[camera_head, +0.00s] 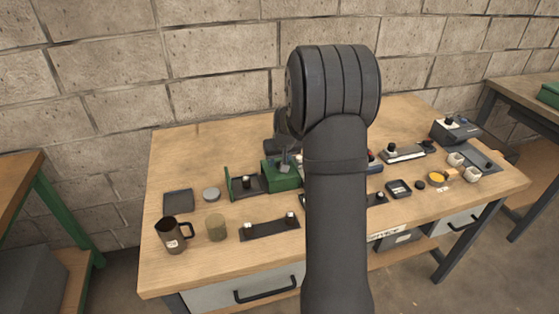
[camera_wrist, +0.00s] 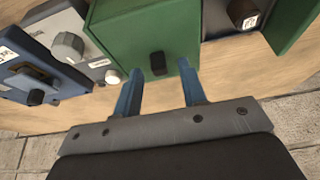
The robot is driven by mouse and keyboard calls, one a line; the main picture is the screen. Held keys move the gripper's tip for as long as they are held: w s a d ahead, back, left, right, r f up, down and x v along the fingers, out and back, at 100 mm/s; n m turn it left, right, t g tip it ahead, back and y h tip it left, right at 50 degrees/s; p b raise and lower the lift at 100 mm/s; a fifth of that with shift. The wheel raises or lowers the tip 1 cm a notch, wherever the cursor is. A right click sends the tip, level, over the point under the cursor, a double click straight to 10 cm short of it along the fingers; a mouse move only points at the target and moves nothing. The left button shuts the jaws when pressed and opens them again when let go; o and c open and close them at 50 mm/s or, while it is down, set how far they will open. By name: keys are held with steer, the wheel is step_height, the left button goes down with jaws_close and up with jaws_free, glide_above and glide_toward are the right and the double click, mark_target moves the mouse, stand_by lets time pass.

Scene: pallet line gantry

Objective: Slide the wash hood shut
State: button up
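I take the green box-shaped cover (camera_head: 284,176) in the middle of the bench to be the wash hood. It also fills the top middle of the wrist view (camera_wrist: 125,30), with a small black knob (camera_wrist: 158,64) on its face. An upright green end panel (camera_head: 228,184) stands to its left in the head view, with an uncovered bay between them. My gripper (camera_wrist: 160,70) is open, with one blue finger on each side of the knob. Whether the fingers touch the hood I cannot tell. My arm hides part of the bench in the head view.
A black-knobbed part (camera_wrist: 246,14) sits in the bay between hood and panel. A grey unit with a pale dial (camera_wrist: 68,46) and a blue device (camera_wrist: 35,75) stand close beside the hood. A dark jug (camera_head: 171,236) and an olive cylinder (camera_head: 216,228) stand front left.

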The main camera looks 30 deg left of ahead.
steer(key=shift+f, duration=0.25)
jaws_close()
steer(key=s+a, duration=0.8)
steer(key=shift+s+a, duration=0.2)
steer(key=shift+a, duration=0.1)
jaws_free()
steer(key=shift+r, duration=0.1)
